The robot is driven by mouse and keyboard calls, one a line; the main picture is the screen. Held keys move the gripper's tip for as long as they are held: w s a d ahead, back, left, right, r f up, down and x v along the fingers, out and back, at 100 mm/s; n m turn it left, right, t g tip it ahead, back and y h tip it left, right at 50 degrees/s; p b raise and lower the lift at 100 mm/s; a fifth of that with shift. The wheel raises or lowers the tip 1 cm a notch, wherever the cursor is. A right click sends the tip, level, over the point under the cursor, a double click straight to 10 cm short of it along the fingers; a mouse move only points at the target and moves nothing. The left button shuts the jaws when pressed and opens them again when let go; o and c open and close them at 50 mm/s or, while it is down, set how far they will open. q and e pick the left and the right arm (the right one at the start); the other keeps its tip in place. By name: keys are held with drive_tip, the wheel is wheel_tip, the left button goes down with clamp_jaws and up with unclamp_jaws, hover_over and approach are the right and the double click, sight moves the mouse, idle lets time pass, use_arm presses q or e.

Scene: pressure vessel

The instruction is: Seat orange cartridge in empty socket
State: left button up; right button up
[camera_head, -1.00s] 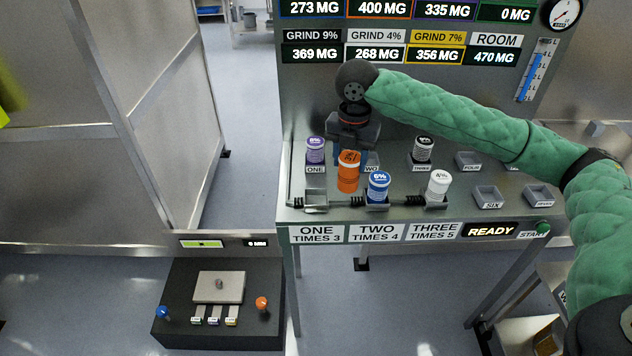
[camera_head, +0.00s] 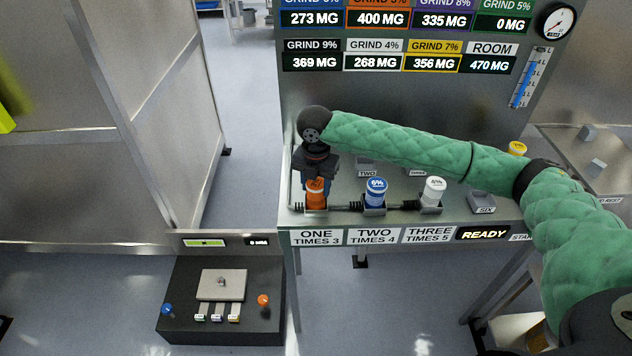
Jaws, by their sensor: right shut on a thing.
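The orange cartridge (camera_head: 315,193) stands upright at the front-left socket (camera_head: 316,210) of the metal bench, above the "ONE TIMES 3" label. My right gripper (camera_head: 317,183) is over it, pointing down and shut on its upper part. The cartridge's lower end meets the socket; I cannot tell whether it is fully down. A blue cartridge (camera_head: 376,192) and a white cartridge (camera_head: 433,190) stand in the two sockets to the right. My left gripper is not in view.
My right arm spans the bench (camera_head: 345,218) and hides most of its back row. A yellow-capped cartridge (camera_head: 517,149) shows behind the arm. An empty holder marked SIX (camera_head: 482,200) is at right. A dark console (camera_head: 220,300) stands below left.

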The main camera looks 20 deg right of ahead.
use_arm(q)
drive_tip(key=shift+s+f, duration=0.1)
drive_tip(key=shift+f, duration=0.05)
use_arm(e)
drive_tip(key=shift+f, duration=0.15)
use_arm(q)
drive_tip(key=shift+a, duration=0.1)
use_arm(e)
drive_tip(key=shift+f, duration=0.1)
drive_tip(key=o, duration=1.2)
drive_tip(key=shift+r, duration=0.3)
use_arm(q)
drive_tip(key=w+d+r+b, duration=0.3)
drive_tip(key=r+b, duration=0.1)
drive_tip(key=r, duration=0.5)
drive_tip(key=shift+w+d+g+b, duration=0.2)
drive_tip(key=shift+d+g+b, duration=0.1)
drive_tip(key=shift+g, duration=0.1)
use_arm(e)
drive_tip(key=shift+r, duration=5.8)
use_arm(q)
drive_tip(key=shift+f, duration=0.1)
